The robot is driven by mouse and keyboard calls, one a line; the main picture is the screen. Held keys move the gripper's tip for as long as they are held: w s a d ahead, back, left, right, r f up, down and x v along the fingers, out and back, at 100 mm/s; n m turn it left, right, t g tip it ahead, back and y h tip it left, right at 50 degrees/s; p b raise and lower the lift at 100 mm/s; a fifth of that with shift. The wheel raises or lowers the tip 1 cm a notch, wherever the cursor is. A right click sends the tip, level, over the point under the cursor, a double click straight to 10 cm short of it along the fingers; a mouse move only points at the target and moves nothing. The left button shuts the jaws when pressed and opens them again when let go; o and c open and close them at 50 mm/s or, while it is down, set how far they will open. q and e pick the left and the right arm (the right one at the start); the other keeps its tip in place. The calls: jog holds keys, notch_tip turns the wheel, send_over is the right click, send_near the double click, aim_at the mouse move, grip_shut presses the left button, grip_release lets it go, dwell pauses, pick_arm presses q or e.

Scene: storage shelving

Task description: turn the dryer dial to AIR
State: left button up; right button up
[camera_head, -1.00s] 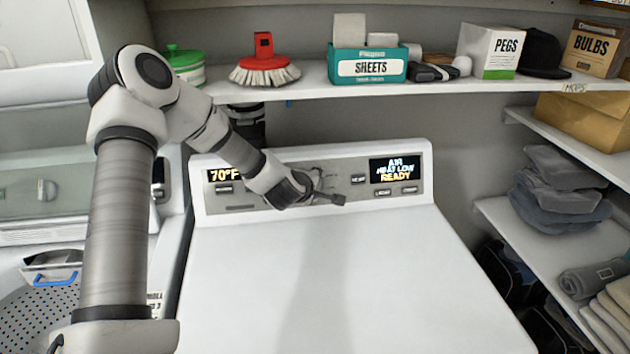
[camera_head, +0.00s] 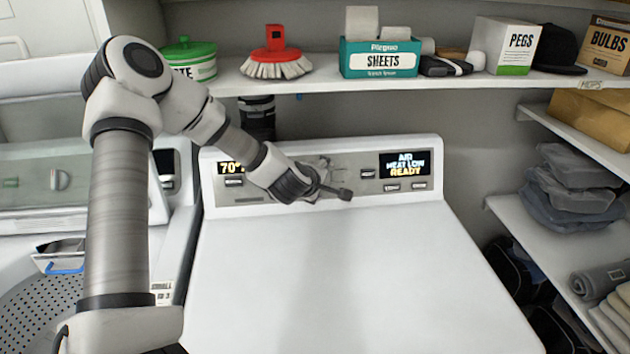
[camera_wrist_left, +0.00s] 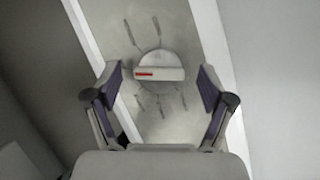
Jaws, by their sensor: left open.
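The dryer dial (camera_wrist_left: 158,73) shows in the left wrist view as a round grey knob with a raised bar. A red mark lies on the left part of the bar, and worn, unreadable marks surround the knob. My left gripper (camera_wrist_left: 160,90) is open, with one finger on each side of the dial; I cannot tell whether either touches it. In the head view my left gripper (camera_head: 330,178) is at the dryer's panel and hides most of the dial. The dryer display (camera_head: 404,164) reads AIR, HEAT LOW, READY. My right gripper is not in view.
The dryer (camera_head: 330,270) has a clear white top. A shelf above holds a SHEETS box (camera_head: 380,60), a red brush (camera_head: 276,62) and a PEGS box (camera_head: 506,45). A washer with a perforated drum (camera_head: 40,310) stands at the left. Side shelves hold folded cloth (camera_head: 575,185).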

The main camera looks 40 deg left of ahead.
pick_arm(q)
jog(key=v, duration=0.9)
jog(key=shift+s+r, duration=0.2)
jog(key=shift+s, duration=0.05)
jog(key=shift+d, duration=0.1)
